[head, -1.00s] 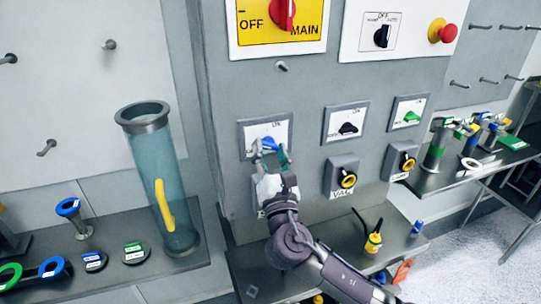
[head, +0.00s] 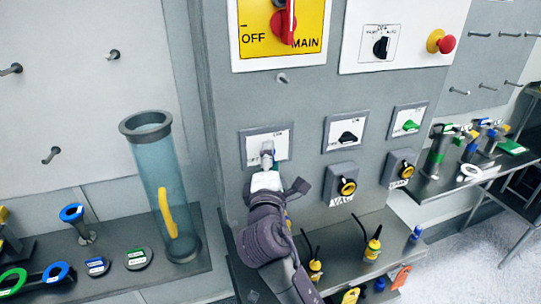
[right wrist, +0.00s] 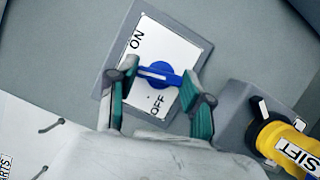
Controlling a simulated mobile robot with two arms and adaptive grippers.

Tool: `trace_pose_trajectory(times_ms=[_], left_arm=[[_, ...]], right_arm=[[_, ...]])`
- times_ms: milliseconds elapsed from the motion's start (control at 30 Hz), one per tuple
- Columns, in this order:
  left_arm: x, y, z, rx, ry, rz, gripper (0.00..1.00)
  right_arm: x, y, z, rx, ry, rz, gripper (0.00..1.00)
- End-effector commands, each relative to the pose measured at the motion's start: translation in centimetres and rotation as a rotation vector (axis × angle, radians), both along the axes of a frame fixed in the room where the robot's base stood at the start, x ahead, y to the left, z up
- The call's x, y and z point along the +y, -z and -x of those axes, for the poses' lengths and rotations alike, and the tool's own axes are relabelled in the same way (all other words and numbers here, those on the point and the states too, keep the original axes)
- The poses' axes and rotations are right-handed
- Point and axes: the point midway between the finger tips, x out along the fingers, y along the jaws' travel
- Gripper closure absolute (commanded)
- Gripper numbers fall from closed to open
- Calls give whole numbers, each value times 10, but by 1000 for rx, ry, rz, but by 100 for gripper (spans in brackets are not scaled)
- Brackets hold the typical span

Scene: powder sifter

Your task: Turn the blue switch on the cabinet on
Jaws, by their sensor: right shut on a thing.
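The blue switch (right wrist: 158,74) sits on a white plate marked ON and OFF, in a grey frame (head: 247,150) on the cabinet front. In the right wrist view its handle lies crosswise between the ON and OFF labels. My right gripper (right wrist: 160,84) is shut on the handle, with one green-padded finger at each end. In the head view my right gripper (head: 268,150) covers nearly all of the switch. My left gripper is not in view.
A black switch (head: 347,138) and a green switch (head: 410,125) are to the right on the cabinet (head: 225,60). A clear tube (head: 160,190) stands left.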

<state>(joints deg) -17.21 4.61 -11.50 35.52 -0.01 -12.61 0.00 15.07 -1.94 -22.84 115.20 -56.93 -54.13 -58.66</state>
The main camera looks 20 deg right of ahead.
Motion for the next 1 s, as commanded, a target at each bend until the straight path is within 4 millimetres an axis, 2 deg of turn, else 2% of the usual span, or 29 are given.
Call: trace_pose_trajectory(times_ms=[400,1000], left_arm=[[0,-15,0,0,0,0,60],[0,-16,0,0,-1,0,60]], right_arm=[[-1,-1,0,9,2,-205,84],[-1,0,0,10,0,-238,84]])
